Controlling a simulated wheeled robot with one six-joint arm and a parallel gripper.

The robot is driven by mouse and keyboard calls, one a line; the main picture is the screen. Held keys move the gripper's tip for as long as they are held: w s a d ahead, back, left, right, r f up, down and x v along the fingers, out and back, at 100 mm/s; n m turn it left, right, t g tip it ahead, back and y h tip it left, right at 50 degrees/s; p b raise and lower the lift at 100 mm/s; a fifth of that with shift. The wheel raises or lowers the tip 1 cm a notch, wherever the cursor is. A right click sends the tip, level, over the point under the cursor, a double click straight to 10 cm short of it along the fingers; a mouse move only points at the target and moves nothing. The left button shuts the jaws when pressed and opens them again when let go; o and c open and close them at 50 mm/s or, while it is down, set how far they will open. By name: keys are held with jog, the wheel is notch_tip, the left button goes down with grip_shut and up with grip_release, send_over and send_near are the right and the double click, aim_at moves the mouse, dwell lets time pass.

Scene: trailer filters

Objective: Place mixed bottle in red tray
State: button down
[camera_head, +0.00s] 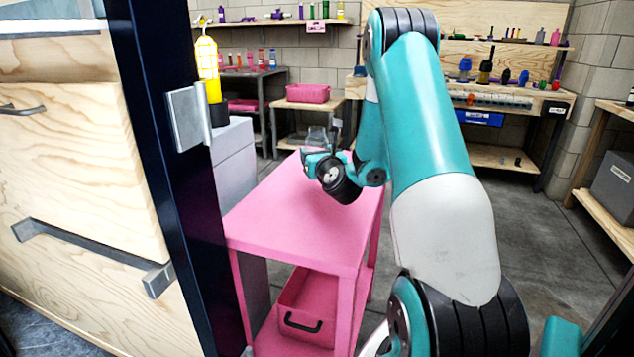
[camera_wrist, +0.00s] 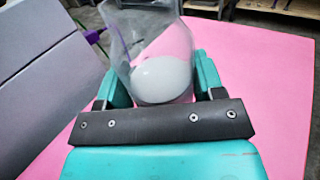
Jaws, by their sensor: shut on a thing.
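My gripper (camera_head: 326,158) is shut on a clear, see-through bottle (camera_head: 317,138) above the far part of a pink cart top (camera_head: 300,222). In the wrist view the bottle (camera_wrist: 135,35) stands between the teal fingers of my gripper (camera_wrist: 162,78), with a whitish round patch low in it. I cannot tell whether it touches the cart. No tray of plain red shows. A pinkish-red tray (camera_head: 308,93) sits on a wooden table at the back. A pink bin (camera_head: 308,312) with a dark handle is on the cart's lower shelf.
A dark post (camera_head: 165,170) and wooden drawers (camera_head: 80,150) stand close at left. A yellow cylinder (camera_head: 207,65) stands on a grey cabinet (camera_head: 235,165) beside the cart. A workbench (camera_head: 510,97) with several small items is at the back. Grey floor is clear at right.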

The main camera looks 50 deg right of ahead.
notch_tip(320, 180, down, 5)
jog(key=b, duration=0.4)
jog(key=shift+r, duration=0.4)
jog(key=shift+f, duration=0.2)
jog(key=shift+c, duration=1.1)
grip_release()
